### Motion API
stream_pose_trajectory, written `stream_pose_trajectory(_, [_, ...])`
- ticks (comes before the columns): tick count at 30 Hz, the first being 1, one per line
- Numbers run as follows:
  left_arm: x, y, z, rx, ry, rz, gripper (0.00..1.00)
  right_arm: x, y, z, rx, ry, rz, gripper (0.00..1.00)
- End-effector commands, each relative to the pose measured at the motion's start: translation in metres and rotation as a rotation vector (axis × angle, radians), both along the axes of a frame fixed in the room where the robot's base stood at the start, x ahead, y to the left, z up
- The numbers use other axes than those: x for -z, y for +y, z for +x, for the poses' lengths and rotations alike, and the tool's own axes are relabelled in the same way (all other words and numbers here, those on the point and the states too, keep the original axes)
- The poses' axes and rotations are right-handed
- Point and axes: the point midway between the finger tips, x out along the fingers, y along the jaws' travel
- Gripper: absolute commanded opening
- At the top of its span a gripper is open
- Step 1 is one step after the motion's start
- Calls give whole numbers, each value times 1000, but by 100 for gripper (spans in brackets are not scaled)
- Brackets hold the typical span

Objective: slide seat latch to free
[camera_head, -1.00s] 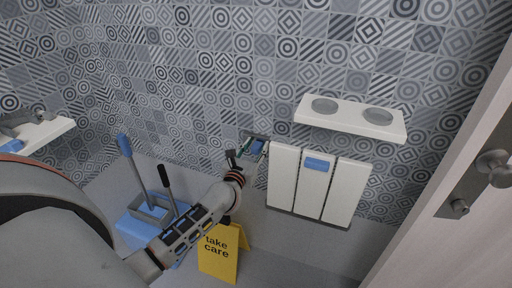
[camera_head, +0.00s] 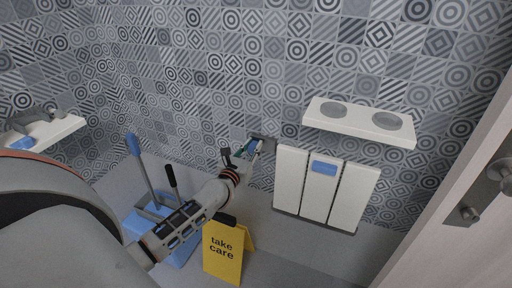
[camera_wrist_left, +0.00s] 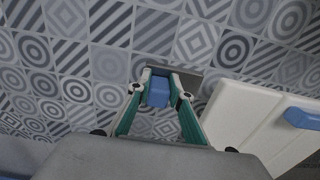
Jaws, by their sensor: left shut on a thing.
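The seat latch is a blue block (camera_wrist_left: 158,92) on a dark grey wall plate (camera_wrist_left: 187,79) beside the folded white seat. In the wrist view the block is at the left part of the plate, away from the seat. My left gripper (camera_wrist_left: 158,95) has its green-sided fingers on both sides of the block and is shut on it. In the head view the left gripper (camera_head: 250,149) is at the wall, left of the white slatted seat (camera_head: 290,180), and partly hides the latch. The seat is upright against the wall, with a blue patch (camera_head: 325,168) on its middle slat. My right gripper is not in view.
A white shelf (camera_head: 360,119) with two round grey recesses is above the seat. A yellow "take care" sign (camera_head: 222,255) and a blue bucket (camera_head: 135,224) with handles stand below my left arm. A door (camera_head: 440,255) is at the right edge.

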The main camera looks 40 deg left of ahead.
Motion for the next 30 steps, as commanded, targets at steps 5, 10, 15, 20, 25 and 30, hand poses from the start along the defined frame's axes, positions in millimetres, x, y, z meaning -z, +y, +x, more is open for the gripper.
stream_pose_trajectory(5, [0, 3, 0, -7, 1, 0, 38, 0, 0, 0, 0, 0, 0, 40])
stream_pose_trajectory(10, [0, 2, 0, -5, 1, 0, 38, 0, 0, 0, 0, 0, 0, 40])
stream_pose_trajectory(15, [1, 1, -4, -4, 1, 0, 38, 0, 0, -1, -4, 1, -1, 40])
stream_pose_trajectory(20, [2, -4, -24, -3, 3, -1, 38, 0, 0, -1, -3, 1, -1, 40])
stream_pose_trajectory(25, [2, -11, -57, -4, 4, 0, 38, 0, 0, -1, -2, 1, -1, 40])
stream_pose_trajectory(30, [2, -19, -88, -5, 4, -1, 38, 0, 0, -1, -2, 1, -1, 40])
